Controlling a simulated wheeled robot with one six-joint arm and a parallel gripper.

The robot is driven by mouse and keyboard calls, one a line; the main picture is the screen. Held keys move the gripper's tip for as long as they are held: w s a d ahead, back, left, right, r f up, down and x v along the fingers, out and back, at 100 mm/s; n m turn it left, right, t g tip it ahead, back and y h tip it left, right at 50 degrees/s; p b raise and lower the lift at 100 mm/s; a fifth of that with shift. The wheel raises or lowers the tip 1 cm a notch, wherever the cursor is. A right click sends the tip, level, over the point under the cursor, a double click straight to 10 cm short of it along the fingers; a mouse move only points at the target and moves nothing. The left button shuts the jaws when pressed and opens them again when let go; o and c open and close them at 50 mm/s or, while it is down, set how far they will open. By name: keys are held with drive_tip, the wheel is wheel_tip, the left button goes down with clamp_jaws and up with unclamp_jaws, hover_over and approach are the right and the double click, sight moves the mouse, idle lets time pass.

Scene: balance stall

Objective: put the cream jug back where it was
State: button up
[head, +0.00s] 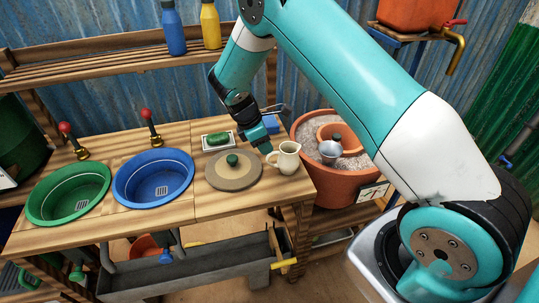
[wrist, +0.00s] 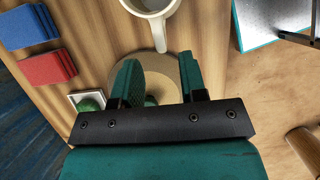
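The cream jug (head: 286,158) stands upright on the wooden counter near its right front corner, just right of a round lid-like disc (head: 215,183) with a green knob (head: 232,160). In the wrist view the jug (wrist: 151,6) shows at the top edge, partly cut off, its handle (wrist: 160,37) pointing toward my fingers. My gripper (head: 266,148) is beside the jug, close to its upper left in the head view. Its fingers (wrist: 160,74) are spread, with nothing between them but the disc in the background.
A green basin (head: 42,212) and a blue basin (head: 125,196) sit at the left. A white dish (head: 205,145) holds a green piece. Red (wrist: 46,70) and blue (wrist: 28,25) blocks lie by the counter's back. A terracotta pot (head: 345,192) stands right of the counter.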

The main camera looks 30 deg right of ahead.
drive_tip(key=s+a+r+m+y, duration=0.1)
drive_tip(key=s+a+r, duration=0.2)
drive_tip(key=r, duration=0.3)
drive_tip(key=s+a+r+m+t+y+b, duration=0.1)
drive_tip(key=s+a+r, duration=0.2)
drive_tip(key=r, duration=0.2)
drive_tip(key=s+a+r+m+y, duration=0.1)
drive_tip(key=s+a+r, duration=0.15)
drive_tip(key=r, duration=0.35)
drive_tip(key=s+a+r+m+y, duration=0.1)
drive_tip(key=s+a+r, duration=0.1)
drive_tip(key=s, duration=0.5)
drive_tip(key=s+a+r+m+y, duration=0.2)
drive_tip(key=s+a+r, duration=0.1)
drive_tip(key=s, duration=0.4)
drive_tip(key=s+a+r+m+y, duration=0.1)
drive_tip(key=s+a+r+y, duration=0.1)
drive_tip(key=s, duration=0.6)
drive_tip(key=shift+a+r+m, duration=0.15)
drive_tip(key=shift+a+m, duration=0.25)
drive_tip(key=shift+a, duration=0.05)
